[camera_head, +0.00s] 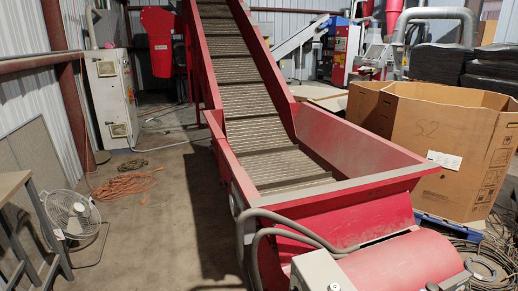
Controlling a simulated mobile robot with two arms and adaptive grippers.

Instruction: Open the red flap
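A red conveyor (238,98) with a dark ribbed belt rises from the front middle toward the back. Its wide red hopper (352,148) is at the lower end, with a grey rim. Below the rim is a red front panel (345,222). A rounded red cover (405,264) lies in front of that panel at the bottom edge. I cannot tell which red part is the flap, or whether it is open. Neither of my grippers is in view.
A large cardboard box (440,135) stands right of the hopper. Cables (490,265) lie at the lower right. Grey hoses (275,215) cross the hopper's front. A fan (70,214) and orange cord (124,184) are on the left floor. Bare floor (160,235) lies left of the conveyor.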

